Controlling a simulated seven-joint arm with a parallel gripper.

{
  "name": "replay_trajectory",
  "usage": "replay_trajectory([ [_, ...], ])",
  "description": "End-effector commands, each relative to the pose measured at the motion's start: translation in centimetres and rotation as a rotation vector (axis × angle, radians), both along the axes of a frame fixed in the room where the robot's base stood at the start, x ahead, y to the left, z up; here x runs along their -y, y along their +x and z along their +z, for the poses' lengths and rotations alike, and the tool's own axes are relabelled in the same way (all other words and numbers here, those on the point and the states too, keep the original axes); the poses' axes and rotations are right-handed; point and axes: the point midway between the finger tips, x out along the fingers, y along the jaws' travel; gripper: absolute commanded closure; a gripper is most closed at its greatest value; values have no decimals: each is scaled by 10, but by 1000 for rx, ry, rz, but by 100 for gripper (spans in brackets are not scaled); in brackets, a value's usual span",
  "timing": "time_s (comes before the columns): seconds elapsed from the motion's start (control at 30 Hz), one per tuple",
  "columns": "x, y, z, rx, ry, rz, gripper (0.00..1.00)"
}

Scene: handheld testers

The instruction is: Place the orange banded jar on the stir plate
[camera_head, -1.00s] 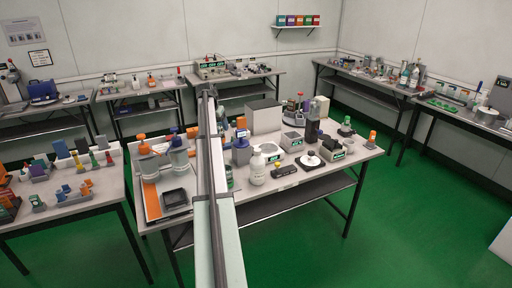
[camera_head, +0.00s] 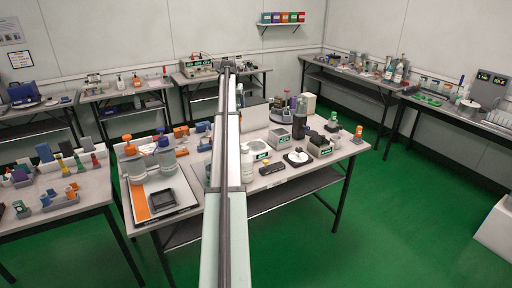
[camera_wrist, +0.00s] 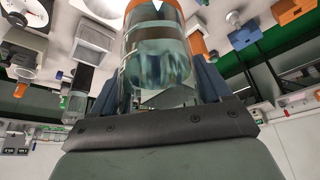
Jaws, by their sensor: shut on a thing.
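In the wrist view a clear glass jar with an orange band (camera_wrist: 158,55) fills the upper middle, with clear liquid or reflections inside. My gripper (camera_wrist: 157,88) is shut on it, one dark finger on each side. In the head view my arm hides the gripper and held jar. Several box-shaped instruments stand right of my arm on the middle table. One with a pale round top and green display (camera_head: 257,149) may be the stir plate; a grey box with a display (camera_head: 280,139) is another candidate. I cannot tell which.
The table's front right strip is clear.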

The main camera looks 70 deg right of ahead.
Motion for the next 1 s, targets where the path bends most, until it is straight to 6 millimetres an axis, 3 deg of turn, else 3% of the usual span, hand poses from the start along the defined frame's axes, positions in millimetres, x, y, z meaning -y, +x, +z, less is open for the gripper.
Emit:
replay_trajectory([
  [0.2, 19, -56, -21, 0, -1, -136, 78],
  [0.43, 30, -93, -35, 1, -2, -232, 78],
  [0.67, 32, -103, -48, 1, -1, -261, 78],
  [1.0, 32, -103, -96, 0, -1, -260, 78],
])
